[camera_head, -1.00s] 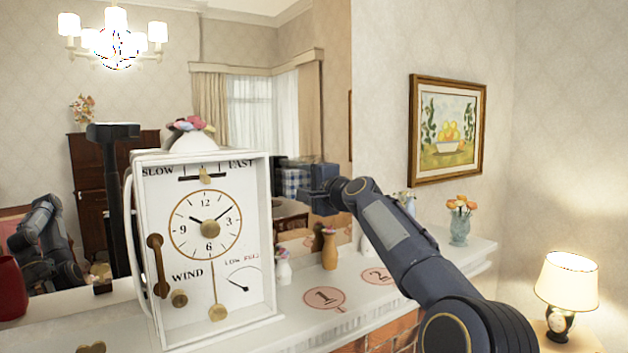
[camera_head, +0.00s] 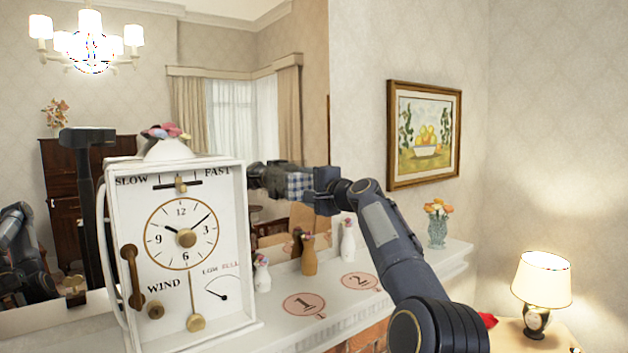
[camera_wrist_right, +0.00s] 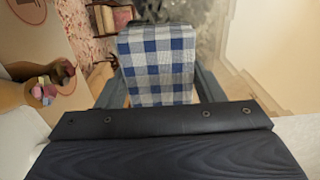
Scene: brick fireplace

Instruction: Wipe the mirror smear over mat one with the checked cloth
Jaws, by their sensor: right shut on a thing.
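My right gripper (camera_head: 314,183) is shut on the blue-and-white checked cloth (camera_head: 297,185), in front of the big mirror (camera_head: 232,115) and above mat one (camera_head: 304,303), a round pink mat marked 1. In the right wrist view the cloth (camera_wrist_right: 158,62) hangs between the fingers and covers part of the mirror. A grey, mottled smear (camera_wrist_right: 203,22) shows just beyond the cloth's edge. I cannot tell whether the cloth touches the glass. My left gripper is not directly in view; an arm at the left edge seems to be a reflection.
A large white clock (camera_head: 185,275) stands left of mat one. Mat two (camera_head: 360,281) lies to the right. A flower vase (camera_head: 437,230) stands at the mantel's right.

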